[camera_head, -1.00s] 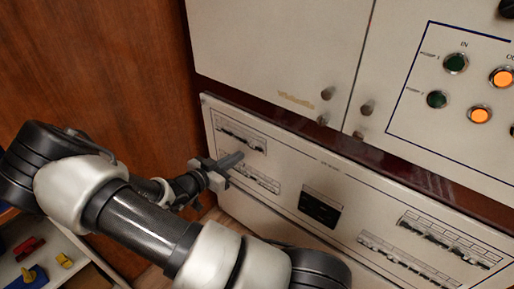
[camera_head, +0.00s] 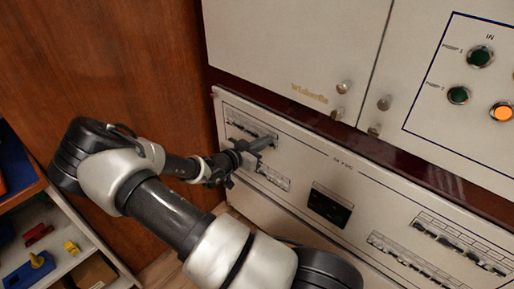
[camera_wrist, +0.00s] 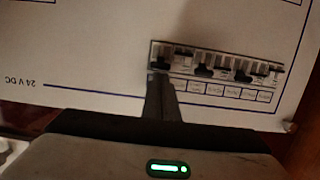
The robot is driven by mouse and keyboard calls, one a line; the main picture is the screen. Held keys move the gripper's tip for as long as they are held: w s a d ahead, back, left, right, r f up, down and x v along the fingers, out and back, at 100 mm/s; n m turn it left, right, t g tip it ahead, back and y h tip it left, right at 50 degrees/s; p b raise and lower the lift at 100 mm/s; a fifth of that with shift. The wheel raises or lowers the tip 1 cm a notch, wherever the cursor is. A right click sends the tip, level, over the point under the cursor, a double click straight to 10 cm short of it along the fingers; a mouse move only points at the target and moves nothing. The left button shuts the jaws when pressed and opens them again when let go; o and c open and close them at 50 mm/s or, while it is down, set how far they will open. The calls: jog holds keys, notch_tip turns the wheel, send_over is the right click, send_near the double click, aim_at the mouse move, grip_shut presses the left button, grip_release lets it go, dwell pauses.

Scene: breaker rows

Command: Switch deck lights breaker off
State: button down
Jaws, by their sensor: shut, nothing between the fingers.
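The breaker panel (camera_head: 290,148) is a pale front with rows of small dark switches. My gripper (camera_head: 268,141) is shut and empty, its fingertips close to the upper left breaker row (camera_head: 240,124). In the wrist view the shut fingers (camera_wrist: 160,82) point at the left end of a breaker row (camera_wrist: 215,66), which appears upside down. The tips overlap the row's leftmost switch there; I cannot tell whether they touch it. The labels under the switches are too small to read, so I cannot tell which breaker is for the deck lights.
A lower left row (camera_head: 272,177), a dark socket (camera_head: 329,205) and right-hand rows (camera_head: 455,245) share the panel. Cabinet doors with knobs (camera_head: 343,87) stand above. A wooden wall (camera_head: 110,70) is at left, with a shelf of coloured items (camera_head: 38,234) below it.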

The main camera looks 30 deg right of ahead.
jog(key=shift+w+d, duration=0.1)
jog(key=shift+d, duration=0.25)
